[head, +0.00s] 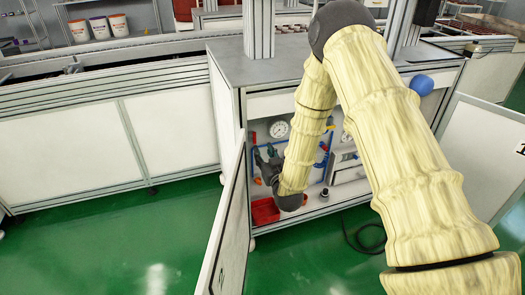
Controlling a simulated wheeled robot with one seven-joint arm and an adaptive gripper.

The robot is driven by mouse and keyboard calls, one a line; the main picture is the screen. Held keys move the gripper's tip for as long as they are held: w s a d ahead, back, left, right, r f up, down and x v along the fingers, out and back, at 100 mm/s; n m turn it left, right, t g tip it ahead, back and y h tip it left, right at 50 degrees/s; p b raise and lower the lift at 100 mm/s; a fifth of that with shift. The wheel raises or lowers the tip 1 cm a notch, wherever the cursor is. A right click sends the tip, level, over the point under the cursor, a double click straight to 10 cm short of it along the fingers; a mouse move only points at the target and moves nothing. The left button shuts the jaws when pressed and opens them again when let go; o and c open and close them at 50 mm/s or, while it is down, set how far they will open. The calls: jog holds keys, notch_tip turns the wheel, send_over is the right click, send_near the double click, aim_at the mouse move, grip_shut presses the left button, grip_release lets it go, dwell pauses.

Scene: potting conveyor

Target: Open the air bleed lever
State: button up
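My gripper (266,160) is inside the open cabinet, at the left part of its pneumatic panel. It is dark and small in the head view, and its finger opening cannot be made out. A small green part (271,149) shows right at the gripper, overlapping it in the picture; contact cannot be told. An orange-red part (257,181) shows just below the gripper. Blue pipes run around this area. I cannot tell which of these small parts is the air bleed lever. My arm hides the middle of the panel.
A round gauge (279,129) sits above the gripper. A red bin (265,211) stands on the cabinet floor. The left door (232,215) stands open close to my arm; the right door (484,155) is open too. A black cable (366,240) lies on the green floor.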

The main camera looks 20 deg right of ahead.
jog(key=shift+f, duration=0.1)
dwell(0.3)
jog(key=s+a+f+g, duration=0.2)
jog(key=s+f+g, duration=0.6)
jog(key=s+f, duration=1.15)
jog(key=s+f+g, duration=0.3)
jog(key=s, duration=0.8)
jog(key=s+f+m+g, duration=0.1)
jog(key=s+f+g, duration=0.25)
jog(key=s, duration=0.65)
jog(key=s+f+g, duration=0.2)
jog(key=s+g, duration=0.1)
jog(key=s, duration=0.8)
notch_tip(320, 180, up, 25)
jog(key=p, duration=2.5)
jog(key=shift+s+d+r+h+p, duration=0.15)
jog(key=shift+s+h+p, duration=0.1)
jog(key=shift+h+p, duration=0.1)
